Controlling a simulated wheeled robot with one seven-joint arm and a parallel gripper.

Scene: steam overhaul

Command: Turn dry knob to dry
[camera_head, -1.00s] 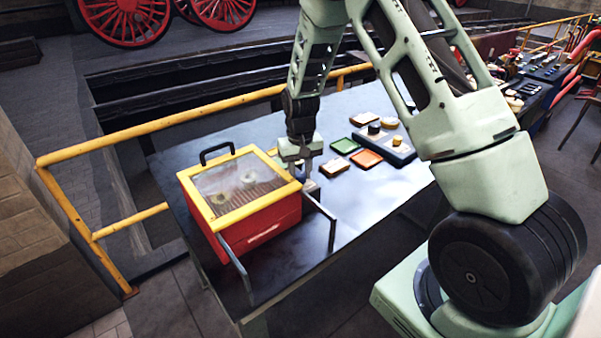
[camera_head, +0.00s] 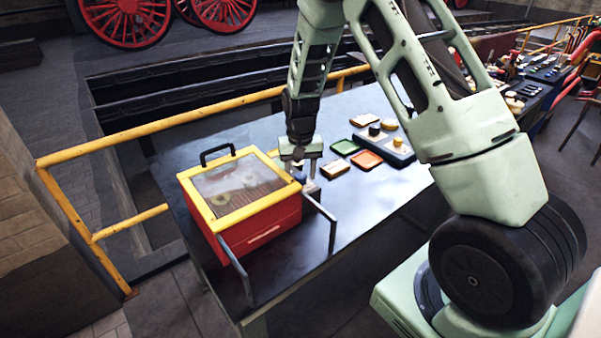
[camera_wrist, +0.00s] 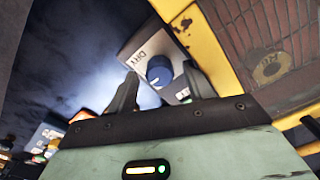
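A blue round dry knob (camera_wrist: 160,71) with a pale pointer mark sits on a grey panel (camera_wrist: 143,44) lettered DRY in the wrist view. Other lettering near the right finger is partly hidden. The panel is beside the yellow-framed lid of a red box (camera_head: 262,228). My gripper (camera_wrist: 160,76) is open, with one finger on each side of the knob in the picture. Whether the fingers touch the knob cannot be told. In the head view my gripper (camera_head: 305,178) is at the box's right side, and the knob is largely hidden there.
The red box has a clear lid with a black handle (camera_head: 217,152). Green (camera_head: 345,147) and orange (camera_head: 367,160) trays and a grey block (camera_head: 396,150) lie to the right on the dark table. Grey rails (camera_head: 320,210) stand at the front. A yellow railing (camera_head: 200,118) runs behind.

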